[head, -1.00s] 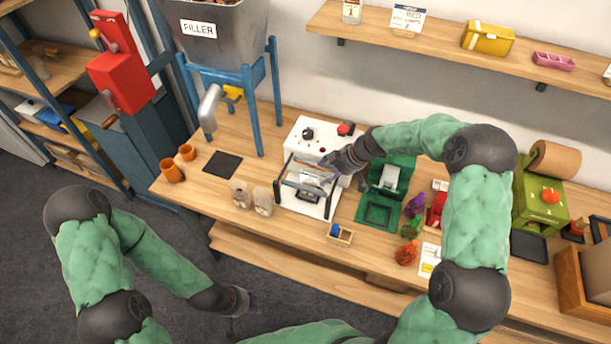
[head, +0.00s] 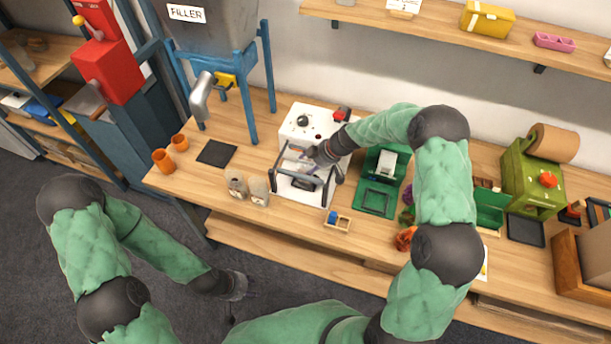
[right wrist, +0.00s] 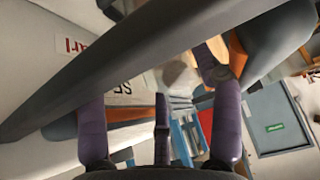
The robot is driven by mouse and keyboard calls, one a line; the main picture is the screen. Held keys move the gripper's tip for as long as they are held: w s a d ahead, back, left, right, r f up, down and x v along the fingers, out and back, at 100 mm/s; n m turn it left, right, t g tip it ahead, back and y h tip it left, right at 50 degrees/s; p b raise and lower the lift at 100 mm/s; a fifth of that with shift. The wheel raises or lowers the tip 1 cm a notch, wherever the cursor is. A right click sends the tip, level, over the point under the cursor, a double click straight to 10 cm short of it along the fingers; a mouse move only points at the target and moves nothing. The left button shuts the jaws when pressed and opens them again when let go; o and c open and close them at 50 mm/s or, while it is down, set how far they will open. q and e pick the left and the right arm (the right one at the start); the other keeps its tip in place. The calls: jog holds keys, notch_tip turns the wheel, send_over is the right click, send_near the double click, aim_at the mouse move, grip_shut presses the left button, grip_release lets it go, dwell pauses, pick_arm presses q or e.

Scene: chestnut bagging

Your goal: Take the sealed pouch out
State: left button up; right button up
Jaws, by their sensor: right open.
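The sealer (head: 303,124) is a white box with a knob and a dark hinged frame (head: 287,180) over its white front plate. My right gripper (head: 318,158) is at this frame, over the back of the plate. In the right wrist view, its purple fingers (right wrist: 160,112) are spread, with a dark bar crossing close in front. White lettered surfaces lie beyond the bar. I cannot make out a pouch in the sealer or between the fingers. Two small beige pouches (head: 236,184) (head: 258,190) stand left of the sealer. My left gripper (head: 238,288) hangs low before the table; its jaws are unclear.
A green press (head: 378,196) stands right of the sealer, and a small wooden tray (head: 338,222) lies in front. A black mat (head: 216,153) and orange cups (head: 164,161) are left. The filler (head: 215,40) stands behind. The table front left of the tray is clear.

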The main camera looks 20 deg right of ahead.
jog(key=shift+x, duration=1.05)
jog(key=c, duration=0.9)
